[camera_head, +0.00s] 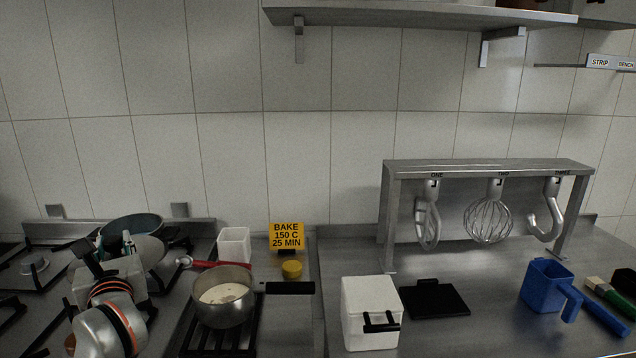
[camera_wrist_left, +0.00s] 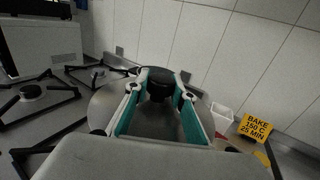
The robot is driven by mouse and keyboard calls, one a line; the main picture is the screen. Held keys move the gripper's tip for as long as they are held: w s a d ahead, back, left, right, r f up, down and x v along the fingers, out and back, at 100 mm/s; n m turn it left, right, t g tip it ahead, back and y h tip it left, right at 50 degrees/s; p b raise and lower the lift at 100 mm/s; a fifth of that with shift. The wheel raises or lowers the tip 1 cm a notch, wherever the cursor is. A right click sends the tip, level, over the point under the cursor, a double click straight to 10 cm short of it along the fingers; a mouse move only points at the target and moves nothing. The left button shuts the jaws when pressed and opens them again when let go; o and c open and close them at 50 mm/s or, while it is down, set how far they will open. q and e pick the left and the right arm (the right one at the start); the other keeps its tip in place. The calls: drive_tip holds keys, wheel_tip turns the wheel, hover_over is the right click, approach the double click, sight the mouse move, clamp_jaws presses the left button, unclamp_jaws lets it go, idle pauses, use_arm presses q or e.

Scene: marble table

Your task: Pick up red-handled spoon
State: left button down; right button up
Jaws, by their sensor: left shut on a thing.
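The red-handled spoon (camera_head: 217,265) lies behind the saucepan (camera_head: 222,303), its head pointing left towards a grey lid (camera_head: 151,249). Only a sliver of red shows in the left wrist view, behind the gripper. My left gripper (camera_head: 128,243) is at the lid, left of the spoon and apart from its handle. In the left wrist view my left gripper (camera_wrist_left: 158,98) has its teal-padded fingers around a black knob (camera_wrist_left: 160,84) on a round grey metal lid (camera_wrist_left: 104,108). The gripper is shut on this knob. My right gripper is not in view.
A dark blue pan (camera_head: 117,226) stands behind the lid. A white container (camera_head: 234,243), a yellow sign (camera_head: 286,236) and a small yellow object (camera_head: 292,269) are near the spoon. The saucepan's black handle (camera_head: 290,288) points right. A white box (camera_head: 370,300) stands further right.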

use_arm(q)
drive_tip(key=s+d+f+m+t+h, duration=0.1)
drive_tip(key=s+d+f+m+h, duration=0.2)
drive_tip(key=s+d+f+h, duration=0.2)
drive_tip(key=s+d+f+m+t+h, duration=0.2)
drive_tip(key=s+d+f+m+h, duration=0.2)
drive_tip(key=s+d+f, duration=0.3)
drive_tip(key=d+f+h, duration=0.1)
drive_tip(key=d+f, duration=0.3)
drive_tip(key=d, duration=0.3)
drive_tip(key=shift+s+d+f, duration=0.15)
drive_tip(key=shift+s+f, duration=0.05)
drive_tip(key=shift+f, duration=0.2)
